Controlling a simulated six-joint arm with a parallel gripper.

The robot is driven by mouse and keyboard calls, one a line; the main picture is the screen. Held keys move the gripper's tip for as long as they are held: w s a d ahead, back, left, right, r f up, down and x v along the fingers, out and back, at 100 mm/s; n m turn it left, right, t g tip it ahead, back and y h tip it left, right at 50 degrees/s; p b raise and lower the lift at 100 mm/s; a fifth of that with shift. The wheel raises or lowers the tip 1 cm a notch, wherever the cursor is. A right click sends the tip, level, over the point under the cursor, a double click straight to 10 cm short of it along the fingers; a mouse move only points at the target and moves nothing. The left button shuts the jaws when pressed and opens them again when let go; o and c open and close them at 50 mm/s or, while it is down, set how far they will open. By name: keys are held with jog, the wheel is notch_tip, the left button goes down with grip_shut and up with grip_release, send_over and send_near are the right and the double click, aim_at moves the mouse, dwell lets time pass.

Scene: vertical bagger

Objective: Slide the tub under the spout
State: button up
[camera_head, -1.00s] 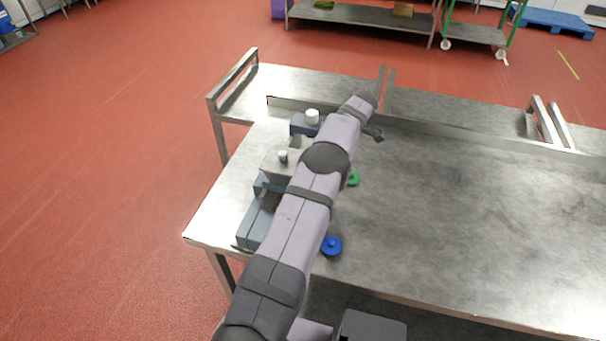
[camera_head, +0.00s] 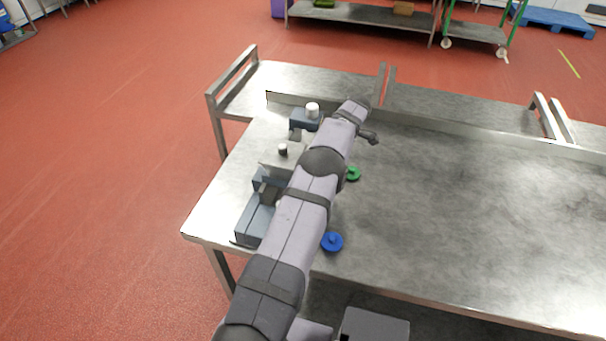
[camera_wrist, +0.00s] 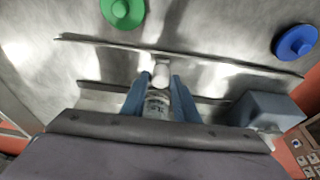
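My gripper (camera_wrist: 158,88) shows in the wrist view as two blue fingers standing apart. A clear, roundish container (camera_wrist: 156,104), which looks like the tub, sits between them. A small white piece (camera_wrist: 161,74) shows just beyond it, near the fingertips. I cannot tell whether the fingers press on the container or only stand beside it. In the head view my arm covers the gripper and the container. The spout cannot be made out clearly in either view.
A grey-blue box (camera_head: 254,222) stands left of my arm; a plate with a dark knob (camera_head: 283,150) and a block with a white cylinder (camera_head: 312,109) lie beyond. A green disc (camera_head: 353,173) and a blue disc (camera_head: 332,241) lie right. The steel table (camera_head: 460,220) is clear farther right.

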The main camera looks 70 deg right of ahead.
grip_shut()
jog(key=shift+a, duration=0.2)
jog(key=shift+a+b, duration=1)
jog(key=shift+a, duration=1.3)
jog(key=shift+a+b, duration=1.05)
jog(key=shift+a, duration=1.45)
jog(key=shift+a+b, duration=0.45)
jog(key=shift+a, duration=0.55)
